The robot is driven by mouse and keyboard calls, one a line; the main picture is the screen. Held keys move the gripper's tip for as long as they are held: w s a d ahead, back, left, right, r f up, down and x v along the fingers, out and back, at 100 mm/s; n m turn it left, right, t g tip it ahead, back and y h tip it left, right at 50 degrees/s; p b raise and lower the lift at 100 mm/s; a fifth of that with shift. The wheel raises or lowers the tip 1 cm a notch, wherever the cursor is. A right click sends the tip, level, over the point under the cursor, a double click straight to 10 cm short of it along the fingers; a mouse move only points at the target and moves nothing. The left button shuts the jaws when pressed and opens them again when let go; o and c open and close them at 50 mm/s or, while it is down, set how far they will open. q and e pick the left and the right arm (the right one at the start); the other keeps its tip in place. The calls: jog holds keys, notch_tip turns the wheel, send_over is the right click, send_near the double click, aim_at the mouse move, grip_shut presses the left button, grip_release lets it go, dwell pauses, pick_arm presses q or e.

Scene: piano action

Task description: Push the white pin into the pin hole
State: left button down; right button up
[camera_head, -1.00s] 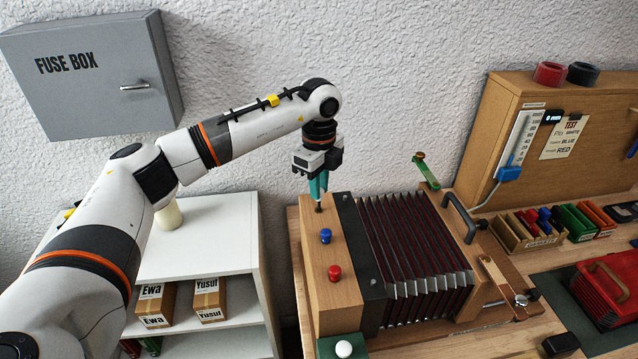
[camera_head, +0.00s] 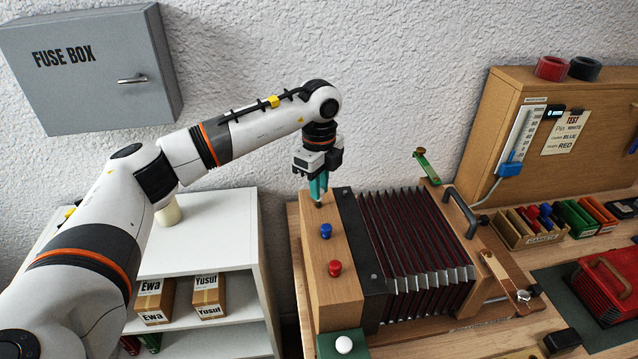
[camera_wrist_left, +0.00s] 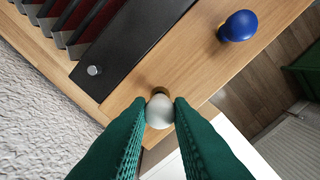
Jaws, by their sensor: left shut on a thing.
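The white pin (camera_wrist_left: 160,111) shows its round head between the green fingertips of my left gripper (camera_wrist_left: 160,115) in the left wrist view. A brass-coloured ring, likely the pin hole's rim (camera_wrist_left: 161,91), shows beside the head on the wooden block; how deep the pin sits is hidden. In the head view my left gripper (camera_head: 318,192) points down at the far end of the wooden block (camera_head: 322,290), shut on the pin. My right gripper is not in view.
A blue knob (camera_head: 326,231) and a red knob (camera_head: 335,267) stand on the same block. A white ball (camera_head: 343,345) rests on a green block in front. Pleated bellows (camera_head: 415,255) lie to the right. The wall is close behind my gripper.

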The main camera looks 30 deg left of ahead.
pick_arm(q)
jog(key=shift+f+b, duration=0.3)
jog(key=shift+f, duration=0.35)
dwell(0.8)
jog(key=c, duration=1)
grip_release()
jog(key=shift+o, duration=0.2)
jog(key=shift+r, duration=0.1)
jog(key=shift+r+p, duration=2.55)
jog(key=shift+r, duration=1.15)
jog(key=shift+f, duration=0.1)
